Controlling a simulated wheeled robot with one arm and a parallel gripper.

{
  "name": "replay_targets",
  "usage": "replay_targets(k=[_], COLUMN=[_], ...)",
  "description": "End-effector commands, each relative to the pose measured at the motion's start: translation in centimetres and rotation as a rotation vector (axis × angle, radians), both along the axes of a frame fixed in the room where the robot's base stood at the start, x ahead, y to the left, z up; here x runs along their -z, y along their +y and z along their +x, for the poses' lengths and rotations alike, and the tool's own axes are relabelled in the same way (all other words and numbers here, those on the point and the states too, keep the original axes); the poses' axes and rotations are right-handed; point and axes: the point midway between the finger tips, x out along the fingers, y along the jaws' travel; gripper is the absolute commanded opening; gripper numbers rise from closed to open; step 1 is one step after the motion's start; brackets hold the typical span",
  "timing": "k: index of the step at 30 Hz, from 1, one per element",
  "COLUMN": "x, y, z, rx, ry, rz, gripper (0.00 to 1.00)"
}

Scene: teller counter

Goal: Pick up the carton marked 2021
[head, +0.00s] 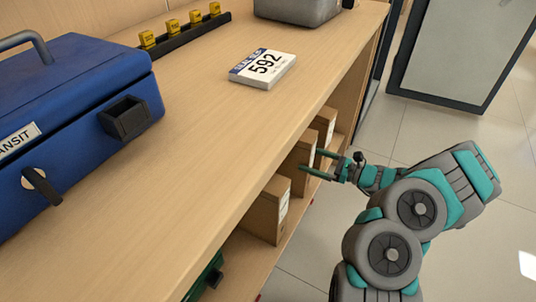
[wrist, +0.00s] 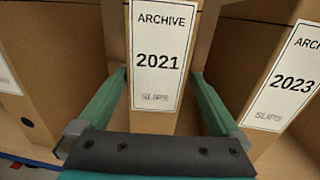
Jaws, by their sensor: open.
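The carton marked 2021 (wrist: 158,22) is brown cardboard with a white "ARCHIVE 2021 SLIPS" label, upright in the middle of the wrist view. My gripper (wrist: 158,78) is open, with one teal finger on each side of this carton's front. I cannot tell whether the fingers touch it. In the head view my gripper (head: 312,162) reaches in under the counter at the middle carton (head: 298,157), whose label is not readable there.
A carton marked 2023 (wrist: 288,80) stands close on the right in the wrist view, another carton (wrist: 22,105) on the left. The counter (head: 200,160) overhangs them, with a blue case (head: 70,110) and a 592 block (head: 262,68) on top. Floor (head: 370,125) is open at right.

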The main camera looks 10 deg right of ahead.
Motion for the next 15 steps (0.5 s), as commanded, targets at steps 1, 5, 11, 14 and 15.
replay_targets(k=[1, 5, 11, 14, 15], x=[0.0, 0.0, -0.1, -0.2, -0.3], y=[0.1, 1.1, 2.6, 3.5, 4.0], z=[0.1, 0.6, 1.4, 1.7, 1.9], rx=[0.000, -0.001, -0.001, -0.002, -0.004], ry=[0.000, 0.000, -0.001, 0.000, 0.001], rz=[0.000, 0.000, 0.001, 0.002, 0.003], gripper=[1.00, 1.00, 1.00, 1.00, 1.00])
